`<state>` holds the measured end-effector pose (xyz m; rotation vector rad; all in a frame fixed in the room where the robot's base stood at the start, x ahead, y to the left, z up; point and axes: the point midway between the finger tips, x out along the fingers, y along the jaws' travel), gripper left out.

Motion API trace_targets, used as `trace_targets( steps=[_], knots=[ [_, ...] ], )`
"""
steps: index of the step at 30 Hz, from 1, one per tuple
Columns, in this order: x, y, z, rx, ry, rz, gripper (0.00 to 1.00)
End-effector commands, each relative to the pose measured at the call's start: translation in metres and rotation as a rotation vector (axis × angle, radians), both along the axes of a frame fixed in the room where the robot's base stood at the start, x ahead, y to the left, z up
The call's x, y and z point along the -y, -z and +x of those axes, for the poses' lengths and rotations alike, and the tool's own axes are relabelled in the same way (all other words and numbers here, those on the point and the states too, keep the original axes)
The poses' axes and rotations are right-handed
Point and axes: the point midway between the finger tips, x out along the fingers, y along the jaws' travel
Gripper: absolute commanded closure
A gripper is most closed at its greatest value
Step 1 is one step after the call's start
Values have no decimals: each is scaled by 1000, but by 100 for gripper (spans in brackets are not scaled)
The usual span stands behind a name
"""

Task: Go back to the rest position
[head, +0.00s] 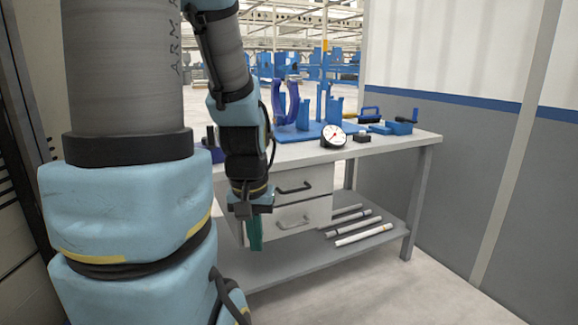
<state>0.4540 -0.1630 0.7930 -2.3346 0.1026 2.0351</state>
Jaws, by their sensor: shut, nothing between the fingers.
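My gripper (255,240) hangs pointing down in front of the workbench, at the height between its drawers and its lower shelf. Its dark body sits at the end of my arm, with a narrow green part below that looks like the closed fingers. I see nothing held in it.
The workbench top (400,141) carries a blue stand (308,131), a round dial gauge (332,137) and several blue tools. Two drawers (303,216) hang under it, behind my gripper. A grey wall (455,190) stands at the right. Bare floor (400,290) lies in front.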

Motion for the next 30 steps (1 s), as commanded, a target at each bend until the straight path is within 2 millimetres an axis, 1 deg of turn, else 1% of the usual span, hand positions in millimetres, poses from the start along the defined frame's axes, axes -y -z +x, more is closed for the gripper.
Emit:
trace_targets(
  steps=[1, 8, 11, 12, 16, 18, 21, 30],
  knots=[
    [0, -20, 3, 3, 12, 5, 100],
    [0, -65, 4, 3, 18, 6, 100],
    [0, -89, 5, 3, 19, 7, 100],
    [0, -101, 5, 3, 19, 7, 100],
    [0, -130, 5, 3, 20, 7, 100],
    [0, -139, 5, 3, 21, 7, 100],
    [0, -145, 5, 3, 21, 8, 100],
    [0, -146, 5, 3, 21, 8, 100]
  ],
)
